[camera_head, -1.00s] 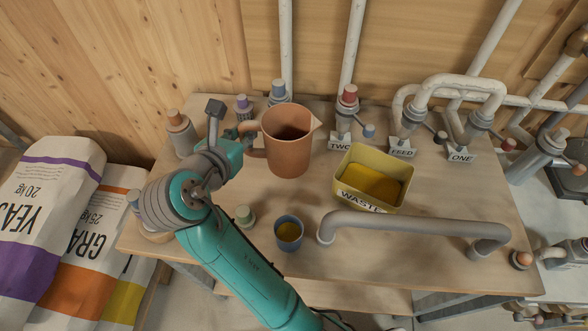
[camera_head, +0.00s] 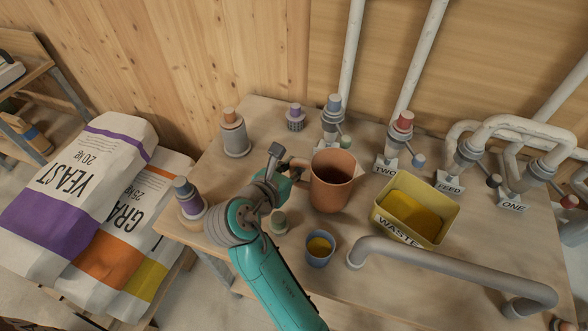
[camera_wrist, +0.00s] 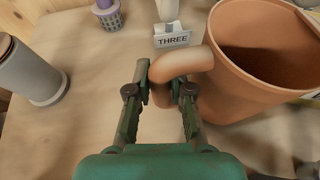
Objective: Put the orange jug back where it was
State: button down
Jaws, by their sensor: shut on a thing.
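The orange jug (camera_head: 331,184) is upright at the middle of the wooden table, its spout to the right and its handle to the left. Its inside looks dark and I cannot tell what it holds. My gripper (camera_head: 290,170) is at the jug's left side. In the wrist view my gripper (camera_wrist: 163,92) has its two fingers around the handle of the jug (camera_wrist: 258,75), shut on it. I cannot tell whether the jug's base touches the table.
A yellow WASTE bin (camera_head: 447,223) stands right of the jug, with a blue cup (camera_head: 319,260) in front. A THREE sign (camera_wrist: 172,40) stands just beyond the handle. Grey cylinders (camera_head: 234,138) stand at left; a grey pipe rail (camera_head: 450,265) crosses the front right.

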jog(key=shift+f, duration=0.75)
jog(key=c, duration=1)
grip_release()
jog(key=shift+c, duration=0.2)
jog(key=v, duration=1)
jog(key=shift+s, duration=0.35)
jog(key=shift+a, duration=0.15)
